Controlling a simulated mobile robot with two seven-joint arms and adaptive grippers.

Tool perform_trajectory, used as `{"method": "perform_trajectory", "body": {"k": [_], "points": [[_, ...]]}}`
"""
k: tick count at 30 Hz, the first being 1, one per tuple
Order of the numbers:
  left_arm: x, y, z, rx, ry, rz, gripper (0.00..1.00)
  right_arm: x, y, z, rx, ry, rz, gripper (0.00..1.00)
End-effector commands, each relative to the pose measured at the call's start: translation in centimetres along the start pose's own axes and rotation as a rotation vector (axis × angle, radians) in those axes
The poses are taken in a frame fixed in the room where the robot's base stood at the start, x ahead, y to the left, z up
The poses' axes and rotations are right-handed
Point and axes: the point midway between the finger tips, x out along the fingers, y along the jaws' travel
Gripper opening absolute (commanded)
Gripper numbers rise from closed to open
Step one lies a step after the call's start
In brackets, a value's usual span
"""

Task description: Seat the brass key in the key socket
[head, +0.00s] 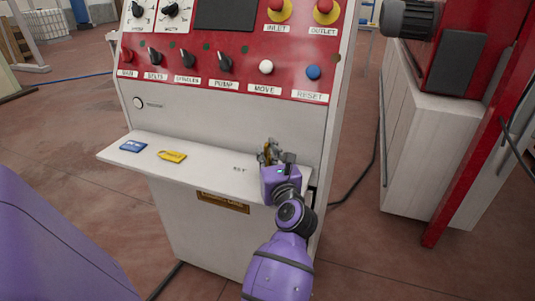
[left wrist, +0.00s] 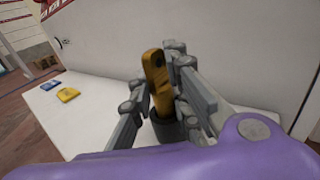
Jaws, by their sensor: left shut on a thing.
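The brass key (left wrist: 156,78) stands roughly upright between the fingers of my left gripper (left wrist: 150,92), which is shut on it. Its lower end meets a dark grey round holder (left wrist: 166,131); I cannot tell whether it is inside or just in front. In the head view my left gripper (head: 268,157) is over the right end of the white shelf (head: 210,160), by a small printed label. A small round fitting (head: 138,102) on the grey panel front, above the shelf's left end, looks like the key socket; its label is too small to read. My right gripper is not in view.
A blue tag (head: 133,146) and a yellow tag (head: 172,156) lie on the shelf's left part. The shelf's middle is clear. Above is the red control panel (head: 230,68) with knobs and buttons. A white cabinet (head: 436,150) stands at right.

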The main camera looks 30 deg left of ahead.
Motion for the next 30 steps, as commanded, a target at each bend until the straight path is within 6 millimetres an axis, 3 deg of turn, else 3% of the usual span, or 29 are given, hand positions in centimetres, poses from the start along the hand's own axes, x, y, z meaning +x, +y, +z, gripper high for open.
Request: {"method": "perform_trajectory", "body": {"k": [2,3,8,19,30], "points": [[0.0,0.0,-0.4,0.001,0.002,0.0,0.0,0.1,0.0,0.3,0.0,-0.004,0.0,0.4],[0.0,0.0,-0.4,0.001,0.002,0.0,0.19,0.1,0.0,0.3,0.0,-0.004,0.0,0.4],[0.0,0.0,-0.4,0.001,0.004,-0.001,0.38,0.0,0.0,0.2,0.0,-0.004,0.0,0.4],[-0.6,-0.1,-0.7,0.001,0.01,-0.003,0.38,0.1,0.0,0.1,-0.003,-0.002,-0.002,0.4],[-6.2,0.1,-0.3,-0.001,0.004,0.0,0.38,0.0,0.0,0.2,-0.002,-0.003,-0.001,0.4]]}}
